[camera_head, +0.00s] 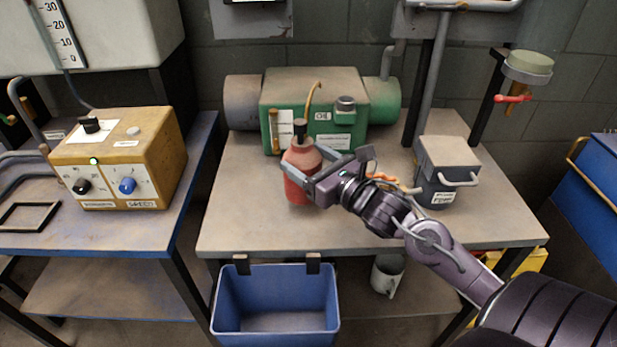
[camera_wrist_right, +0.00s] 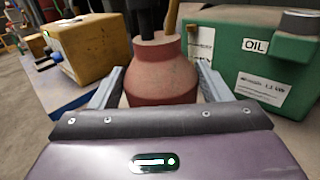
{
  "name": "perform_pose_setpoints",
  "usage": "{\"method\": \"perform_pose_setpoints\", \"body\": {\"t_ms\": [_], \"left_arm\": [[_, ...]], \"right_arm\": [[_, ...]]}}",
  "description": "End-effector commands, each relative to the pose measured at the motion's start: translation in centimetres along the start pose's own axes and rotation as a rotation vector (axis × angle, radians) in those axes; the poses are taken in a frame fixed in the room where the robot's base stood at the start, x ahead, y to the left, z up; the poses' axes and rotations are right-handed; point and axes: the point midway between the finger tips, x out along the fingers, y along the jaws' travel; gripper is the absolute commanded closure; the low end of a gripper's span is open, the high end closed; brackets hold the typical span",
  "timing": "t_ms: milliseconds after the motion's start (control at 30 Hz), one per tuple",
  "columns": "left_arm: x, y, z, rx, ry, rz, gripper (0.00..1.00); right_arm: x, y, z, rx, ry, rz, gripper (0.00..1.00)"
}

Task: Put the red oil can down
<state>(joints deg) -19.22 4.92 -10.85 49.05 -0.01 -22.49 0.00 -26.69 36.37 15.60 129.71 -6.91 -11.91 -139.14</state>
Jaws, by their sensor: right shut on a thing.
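The red oil can (camera_head: 301,172) is upright at the middle of the grey bench (camera_head: 240,225), in front of the green machine. It has a dark cap and a thin brass spout rising above it. My right gripper (camera_head: 318,171) is shut on the can's body, one finger on each side. In the right wrist view the can (camera_wrist_right: 160,75) sits between the two fingers, its lower part hidden by the gripper's palm. I cannot tell whether the can's base touches the bench top. My left gripper is not in view.
The green machine (camera_head: 340,132), labelled OIL, stands close behind the can. A dark grey box (camera_head: 446,172) with a handle stands to the right. A blue bin (camera_head: 275,300) hangs at the bench front. The bench's front left is clear. A yellow control box (camera_head: 125,155) stands on the left table.

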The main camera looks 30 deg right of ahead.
Motion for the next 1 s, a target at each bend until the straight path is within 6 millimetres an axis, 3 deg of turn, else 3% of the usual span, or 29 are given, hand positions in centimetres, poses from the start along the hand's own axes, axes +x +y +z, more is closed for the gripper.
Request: {"method": "perform_pose_setpoints", "body": {"t_ms": [300, 733, 767, 833, 1000], "left_arm": [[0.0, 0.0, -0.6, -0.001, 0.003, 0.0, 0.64], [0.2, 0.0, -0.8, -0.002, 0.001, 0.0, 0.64], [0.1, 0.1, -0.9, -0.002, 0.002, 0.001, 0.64], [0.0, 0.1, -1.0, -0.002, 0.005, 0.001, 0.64], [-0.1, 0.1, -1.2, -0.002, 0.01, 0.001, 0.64]], "right_arm": [[0.0, 0.0, -3.9, 0.004, 0.0, -0.002, 0.63], [0.0, 0.1, -4.4, 0.0, -0.003, 0.0, 0.63], [0.0, 0.1, -4.5, 0.0, 0.0, 0.0, 0.27], [0.0, 0.1, -4.5, 0.001, 0.001, 0.0, 0.2], [0.0, 0.1, -4.5, 0.001, 0.001, 0.0, 0.2]]}}
